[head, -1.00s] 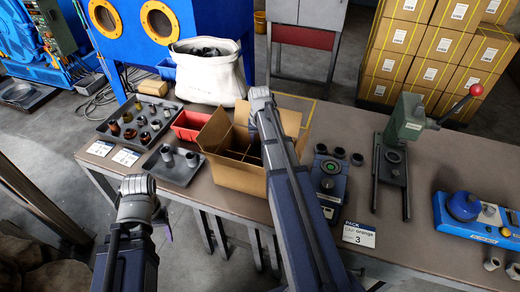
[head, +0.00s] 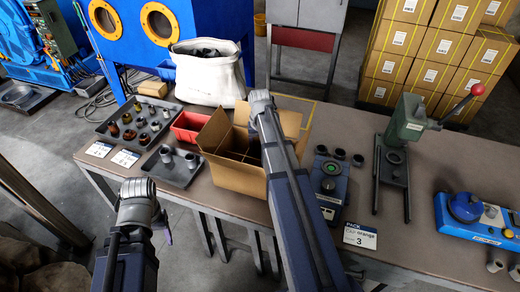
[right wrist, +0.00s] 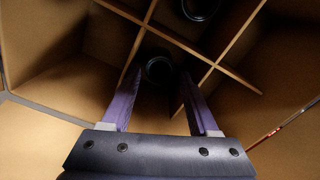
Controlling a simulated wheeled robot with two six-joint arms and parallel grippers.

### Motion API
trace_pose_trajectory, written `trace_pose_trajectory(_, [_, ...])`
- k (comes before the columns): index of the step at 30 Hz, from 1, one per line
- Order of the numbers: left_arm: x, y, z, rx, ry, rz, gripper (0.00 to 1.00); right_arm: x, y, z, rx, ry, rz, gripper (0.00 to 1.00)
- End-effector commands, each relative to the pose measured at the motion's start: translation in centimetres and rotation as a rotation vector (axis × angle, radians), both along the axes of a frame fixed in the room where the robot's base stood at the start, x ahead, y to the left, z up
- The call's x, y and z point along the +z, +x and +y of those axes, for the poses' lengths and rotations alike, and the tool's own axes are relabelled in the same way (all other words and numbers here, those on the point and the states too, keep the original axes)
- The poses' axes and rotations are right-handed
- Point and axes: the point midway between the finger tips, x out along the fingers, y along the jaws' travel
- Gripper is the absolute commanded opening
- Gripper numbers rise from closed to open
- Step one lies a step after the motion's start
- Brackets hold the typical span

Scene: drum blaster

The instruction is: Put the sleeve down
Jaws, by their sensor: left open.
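A dark round sleeve (right wrist: 159,70) stands in a compartment of the divided cardboard box (right wrist: 60,45), its open end facing the right wrist camera. My right gripper (right wrist: 160,75) reaches into the box. Its two purple fingers are apart on either side of the sleeve, with a visible gap to it. In the head view my right arm covers part of the open box (head: 232,175), and its fingers are hidden there. My left gripper (head: 167,230) hangs in front of the table's near edge, mostly hidden by its own wrist, with nothing seen in it.
Another dark sleeve (right wrist: 201,8) sits in a farther compartment. Left of the box are a small tray (head: 178,178) with grey sleeves, a larger tray of parts (head: 108,140) and a red bin (head: 186,135). A press (head: 408,125) stands to the right.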

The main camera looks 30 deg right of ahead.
Motion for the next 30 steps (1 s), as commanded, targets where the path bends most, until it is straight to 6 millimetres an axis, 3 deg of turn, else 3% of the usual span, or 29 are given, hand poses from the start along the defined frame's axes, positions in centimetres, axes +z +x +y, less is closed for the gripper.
trace_pose_trajectory(11, [1.9,0.0,0.0,0.0,0.0,0.0,0.61,1.9,0.0,0.0,0.0,0.0,0.0,0.61])
trace_pose_trajectory(30, [11.3,0.0,0.0,0.0,0.0,0.0,0.61,11.3,0.0,0.0,0.0,0.0,0.0,0.61])
